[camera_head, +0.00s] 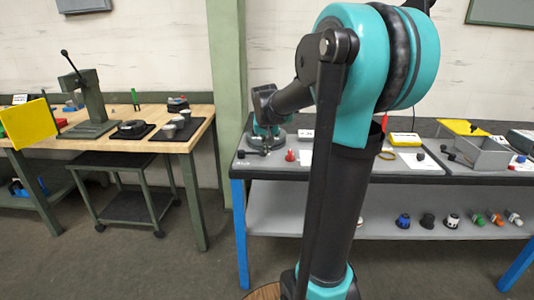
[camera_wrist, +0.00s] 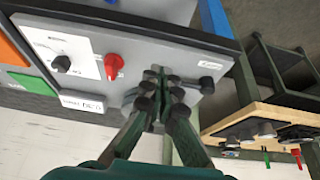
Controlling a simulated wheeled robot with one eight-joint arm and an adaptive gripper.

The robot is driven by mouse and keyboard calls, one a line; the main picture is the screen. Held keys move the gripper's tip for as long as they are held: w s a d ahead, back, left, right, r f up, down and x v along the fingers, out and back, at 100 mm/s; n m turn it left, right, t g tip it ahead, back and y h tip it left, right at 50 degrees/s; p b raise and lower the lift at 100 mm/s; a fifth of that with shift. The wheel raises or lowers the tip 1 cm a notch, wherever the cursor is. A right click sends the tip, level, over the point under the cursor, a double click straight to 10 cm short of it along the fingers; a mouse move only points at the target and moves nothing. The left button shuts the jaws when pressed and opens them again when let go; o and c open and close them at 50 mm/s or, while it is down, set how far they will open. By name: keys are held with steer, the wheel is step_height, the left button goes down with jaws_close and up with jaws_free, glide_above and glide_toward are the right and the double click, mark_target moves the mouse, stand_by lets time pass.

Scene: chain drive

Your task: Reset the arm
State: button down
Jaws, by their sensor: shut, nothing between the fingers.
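My gripper (camera_wrist: 158,78) shows in the wrist view with its dark green fingers together and nothing between them. It is over a grey panel (camera_wrist: 190,60) that carries a red knob (camera_wrist: 113,66) and a black knob (camera_wrist: 61,63). I cannot tell whether the fingertips touch the panel. In the head view my teal and black arm stands across the middle and bends left, its end over the left part of the grey bench (camera_head: 270,170).
The wooden bench (camera_head: 195,128) at left holds a green press (camera_head: 92,100) and black trays; it also shows in the wrist view (camera_wrist: 245,115). A dark cart (camera_head: 127,205) stands below it. A grey bin (camera_head: 483,155) is at right. Several small parts lie on the lower shelf (camera_head: 380,225).

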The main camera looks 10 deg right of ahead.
steer(key=shift+s+r, duration=0.1)
steer(key=shift+r, duration=0.1)
steer(key=s+a+f+n, duration=0.1)
steer(key=s+f, duration=0.4)
steer(key=s, duration=0.4)
steer(key=s+a+f+n+y, duration=0.1)
steer(key=s+f, duration=0.5)
steer(key=s, duration=0.3)
steer(key=s+a+f+n, duration=0.1)
steer(key=s+f, duration=0.5)
steer(key=s, duration=0.3)
steer(key=shift+a+f+n+g+y, duration=0.2)
steer(key=shift+a+n+g+y, duration=0.1)
steer(key=shift+a+g, duration=0.1)
steer(key=c, duration=2.2)
jaws_free()
